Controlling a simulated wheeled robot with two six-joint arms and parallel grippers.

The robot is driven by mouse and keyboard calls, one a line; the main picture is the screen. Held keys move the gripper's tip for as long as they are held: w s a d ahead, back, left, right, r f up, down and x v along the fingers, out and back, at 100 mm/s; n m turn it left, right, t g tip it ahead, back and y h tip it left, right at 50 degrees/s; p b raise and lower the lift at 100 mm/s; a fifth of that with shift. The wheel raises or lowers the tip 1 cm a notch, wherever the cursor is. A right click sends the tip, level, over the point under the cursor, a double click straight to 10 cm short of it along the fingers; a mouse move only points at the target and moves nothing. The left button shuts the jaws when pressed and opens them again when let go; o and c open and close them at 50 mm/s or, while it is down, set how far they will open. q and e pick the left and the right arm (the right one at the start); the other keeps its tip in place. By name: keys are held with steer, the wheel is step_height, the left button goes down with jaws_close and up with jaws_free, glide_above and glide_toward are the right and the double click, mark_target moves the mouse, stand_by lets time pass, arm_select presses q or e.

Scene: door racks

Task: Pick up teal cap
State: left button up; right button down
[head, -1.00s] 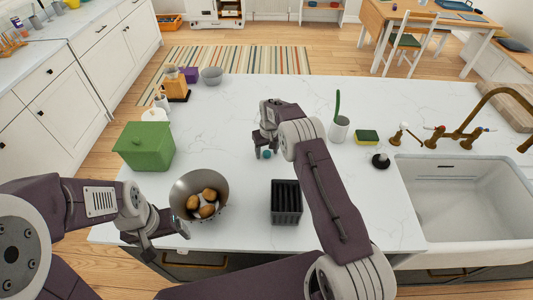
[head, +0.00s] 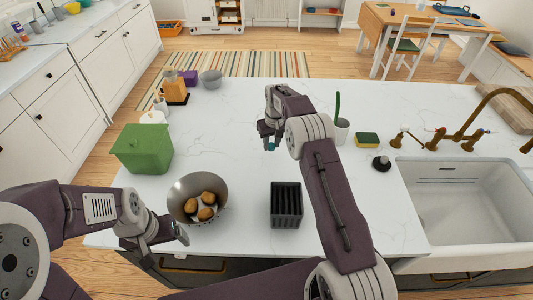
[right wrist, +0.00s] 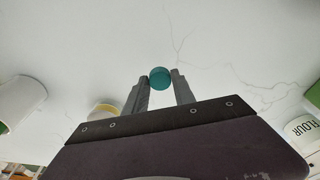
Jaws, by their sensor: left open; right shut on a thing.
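The teal cap (right wrist: 160,78) is a small round piece between the two fingertips of my right gripper (right wrist: 161,80) in the right wrist view. In the head view the teal cap (head: 271,146) shows at the tips of my right gripper (head: 269,140), which is shut on it over the white counter. The cap appears raised a little off the countertop. My left gripper (head: 176,234) is open and empty at the counter's front edge, just below the bowl.
A metal bowl (head: 185,184) of potatoes and a green box (head: 148,142) stand at the left. A black slotted holder (head: 287,214) is near the front. A white cup (head: 342,133), sponge (head: 367,139) and sink (head: 455,192) are at the right. The middle counter is clear.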

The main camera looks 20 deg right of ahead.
steer(key=w+d+r+p, duration=0.1)
steer(key=d+r+p, duration=0.1)
steer(key=d+r, duration=0.4)
steer(key=d, duration=0.3)
steer(key=shift+d, duration=0.25)
steer(key=shift+f, duration=0.1)
